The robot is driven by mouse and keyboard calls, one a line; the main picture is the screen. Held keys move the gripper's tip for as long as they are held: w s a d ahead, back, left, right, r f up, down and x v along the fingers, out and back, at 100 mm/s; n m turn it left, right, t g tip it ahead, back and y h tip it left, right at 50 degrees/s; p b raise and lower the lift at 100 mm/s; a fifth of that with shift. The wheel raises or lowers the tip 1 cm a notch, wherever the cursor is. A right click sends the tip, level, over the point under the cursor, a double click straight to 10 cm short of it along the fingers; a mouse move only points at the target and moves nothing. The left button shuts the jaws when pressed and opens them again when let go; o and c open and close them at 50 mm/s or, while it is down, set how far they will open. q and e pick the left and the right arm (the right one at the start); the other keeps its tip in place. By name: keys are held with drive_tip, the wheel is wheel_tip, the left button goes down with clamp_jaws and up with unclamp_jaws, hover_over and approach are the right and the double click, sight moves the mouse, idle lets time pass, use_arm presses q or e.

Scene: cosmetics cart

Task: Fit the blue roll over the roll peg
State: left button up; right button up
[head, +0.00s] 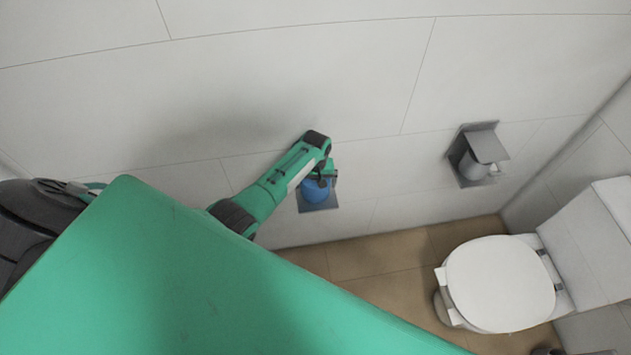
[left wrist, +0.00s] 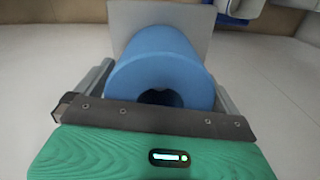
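The blue roll (head: 317,190) is at the wall below the end of my left arm, in front of a grey plate (head: 318,206). In the left wrist view the blue roll (left wrist: 165,68) lies between the two fingers of my left gripper (left wrist: 162,88), which appear to touch its sides. Its dark centre hole faces the camera. The grey plate (left wrist: 195,22) stands right behind the roll. The roll peg cannot be made out; the roll hides that spot. In the head view my left gripper (head: 318,178) is partly covered by its own wrist. My right gripper is not in view.
A second grey wall holder (head: 486,147) with a flap over a grey roll is to the right. A white toilet (head: 500,283) stands at the lower right. The tiled wall is bare around the grey plate, and brown floor (head: 385,262) shows below.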

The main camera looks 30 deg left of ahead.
use_arm(q)
drive_tip(key=shift+r, duration=0.1)
wheel_tip(320, 180, up, 14)
drive_tip(key=b, duration=0.1)
drive_tip(key=shift+b, duration=0.3)
idle(0.3)
drive_tip(key=shift+f, duration=0.25)
idle(0.3)
